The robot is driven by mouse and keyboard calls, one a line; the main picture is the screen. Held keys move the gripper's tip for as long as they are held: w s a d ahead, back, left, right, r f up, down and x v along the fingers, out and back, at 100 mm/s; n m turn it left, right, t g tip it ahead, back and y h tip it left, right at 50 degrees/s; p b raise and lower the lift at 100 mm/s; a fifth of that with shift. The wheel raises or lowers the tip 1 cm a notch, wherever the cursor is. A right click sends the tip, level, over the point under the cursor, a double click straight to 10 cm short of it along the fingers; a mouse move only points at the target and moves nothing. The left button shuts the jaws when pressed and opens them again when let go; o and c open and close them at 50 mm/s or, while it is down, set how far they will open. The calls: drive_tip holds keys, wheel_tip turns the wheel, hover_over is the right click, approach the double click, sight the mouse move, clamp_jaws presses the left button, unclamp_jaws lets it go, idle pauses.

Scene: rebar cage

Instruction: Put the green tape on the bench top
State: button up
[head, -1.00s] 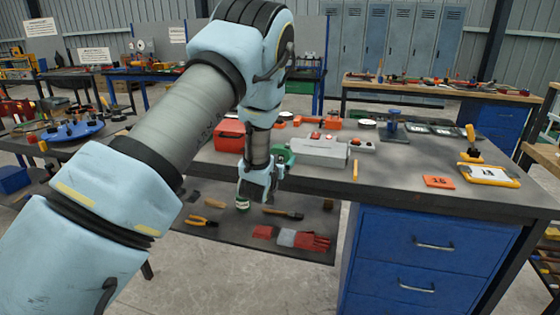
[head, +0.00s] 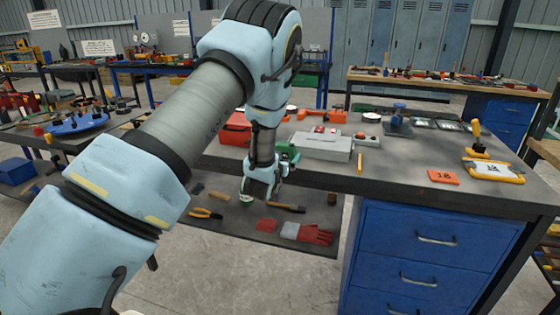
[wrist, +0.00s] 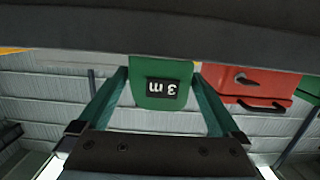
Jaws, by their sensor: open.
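The green tape (head: 289,152) is a green tape measure on the bench top (head: 400,180), near its front edge, between a red toolbox and a grey box. In the wrist view, which is upside down, the tape (wrist: 163,84) carries a black "3 m" label. My gripper (head: 268,190) is open and shows in front of the bench edge, partly over the lower shelf in the picture. In the wrist view its two fingers (wrist: 160,98) appear on either side of the tape, with nothing gripped. How far the fingertips are from it is hard to tell.
The red toolbox (head: 235,130) and the grey box (head: 322,146) flank the tape. The lower shelf (head: 262,228) holds pliers (head: 206,213), a brush, red gloves (head: 310,234) and a small green-and-white item (head: 246,199).

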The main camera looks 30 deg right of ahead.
drive_tip(key=b+v, duration=0.4)
drive_tip(key=v, duration=0.8)
drive_tip(key=w+a+n+g+y, duration=0.2)
drive_tip(key=a+y, duration=0.2)
drive_tip(key=a, duration=0.6)
drive_tip(key=w+a+n+g+y, duration=0.1)
drive_tip(key=w+a+n+y, duration=0.2)
drive_tip(key=a, duration=0.7)
drive_tip(key=s+a+r+n+g+y, duration=0.2)
drive_tip(key=s+a+g, duration=0.5)
drive_tip(key=s+a, duration=0.9)
drive_tip(key=shift+a+y, duration=0.3)
drive_tip(key=shift+y, duration=0.6)
